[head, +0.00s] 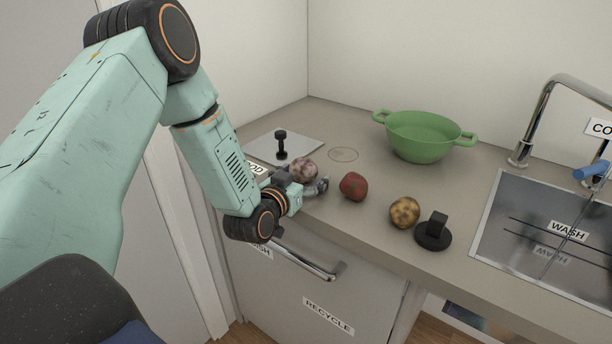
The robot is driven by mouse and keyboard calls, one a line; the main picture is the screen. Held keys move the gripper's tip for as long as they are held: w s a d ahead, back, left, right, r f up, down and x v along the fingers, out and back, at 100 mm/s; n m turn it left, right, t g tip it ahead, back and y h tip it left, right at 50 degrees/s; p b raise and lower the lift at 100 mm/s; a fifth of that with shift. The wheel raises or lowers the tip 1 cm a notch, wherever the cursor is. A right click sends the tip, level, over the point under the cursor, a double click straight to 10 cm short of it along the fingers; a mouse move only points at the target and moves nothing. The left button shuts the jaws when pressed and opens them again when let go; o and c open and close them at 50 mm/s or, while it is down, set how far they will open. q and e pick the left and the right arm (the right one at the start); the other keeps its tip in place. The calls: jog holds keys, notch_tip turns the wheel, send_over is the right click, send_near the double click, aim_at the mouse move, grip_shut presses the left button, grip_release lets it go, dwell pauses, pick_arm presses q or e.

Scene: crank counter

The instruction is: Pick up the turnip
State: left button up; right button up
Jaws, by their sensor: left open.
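The turnip (304,167), a round, mottled pinkish-white vegetable, is on the counter near its front left edge. My left gripper (306,184) is open right at the turnip, on its near side. The gripper hides the turnip's lower part, and I cannot tell whether the fingers touch it. My right gripper is not in view.
A red vegetable (353,186) and a yellow-brown one (405,212) lie to the right, beside a black crank (433,234). A green colander (421,137) stands behind. A plate with a black knob (281,146) is at back left; a sink (540,245) is at right.

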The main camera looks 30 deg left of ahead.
pick_arm(q)
jog(key=shift+w+a, duration=0.15)
jog(key=shift+w, duration=0.15)
jog(key=shift+s+a, duration=0.1)
jog(key=shift+a, duration=0.05)
jog(key=shift+d, duration=0.25)
jog(key=c, duration=0.3)
jog(key=shift+a, duration=0.2)
jog(key=c, duration=0.5)
jog(key=shift+d, duration=0.1)
jog(key=c, duration=0.5)
